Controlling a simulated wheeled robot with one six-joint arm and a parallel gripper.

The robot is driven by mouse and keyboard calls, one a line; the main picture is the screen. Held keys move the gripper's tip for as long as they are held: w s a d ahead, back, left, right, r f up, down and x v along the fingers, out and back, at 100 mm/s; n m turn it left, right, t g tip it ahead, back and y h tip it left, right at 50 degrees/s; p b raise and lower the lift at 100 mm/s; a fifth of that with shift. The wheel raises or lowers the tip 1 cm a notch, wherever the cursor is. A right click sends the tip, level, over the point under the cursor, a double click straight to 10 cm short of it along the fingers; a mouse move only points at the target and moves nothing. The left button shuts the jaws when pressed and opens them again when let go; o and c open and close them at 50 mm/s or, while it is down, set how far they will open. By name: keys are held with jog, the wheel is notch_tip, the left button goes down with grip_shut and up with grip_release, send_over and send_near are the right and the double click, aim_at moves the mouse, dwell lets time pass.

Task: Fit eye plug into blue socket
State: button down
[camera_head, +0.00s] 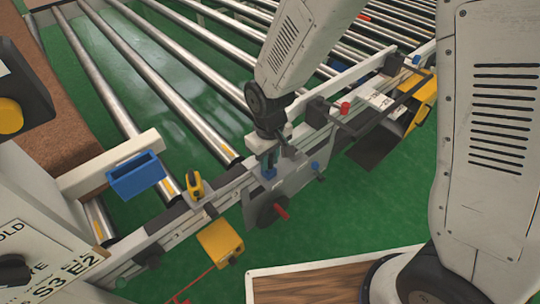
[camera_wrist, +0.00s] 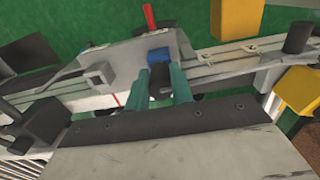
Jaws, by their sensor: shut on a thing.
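My gripper (camera_head: 268,158) points down over the grey bracket on the rail in the head view. In the wrist view, my gripper (camera_wrist: 162,88) has its two teal fingers closed on a small dark piece (camera_wrist: 160,88), which looks like the eye plug. A small blue block, seemingly the blue socket (camera_wrist: 158,55), sits just beyond the fingertips on the grey plate. It also shows just below my gripper in the head view, as the blue socket (camera_head: 270,173). I cannot tell whether the plug is inside the socket or only against it.
A blue open box (camera_head: 136,175) is mounted at the left of the rail. Yellow blocks (camera_head: 220,243) and a yellow clip (camera_head: 195,185) are nearby. A red-tipped lever (camera_head: 281,211) projects below the bracket. Metal rollers (camera_head: 130,70) lie behind over green floor.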

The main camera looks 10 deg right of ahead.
jog(key=shift+f, duration=0.55)
jog(key=c, duration=1.1)
grip_release()
jog(key=shift+c, duration=0.2)
notch_tip(320, 180, up, 8)
jog(key=shift+f, duration=0.1)
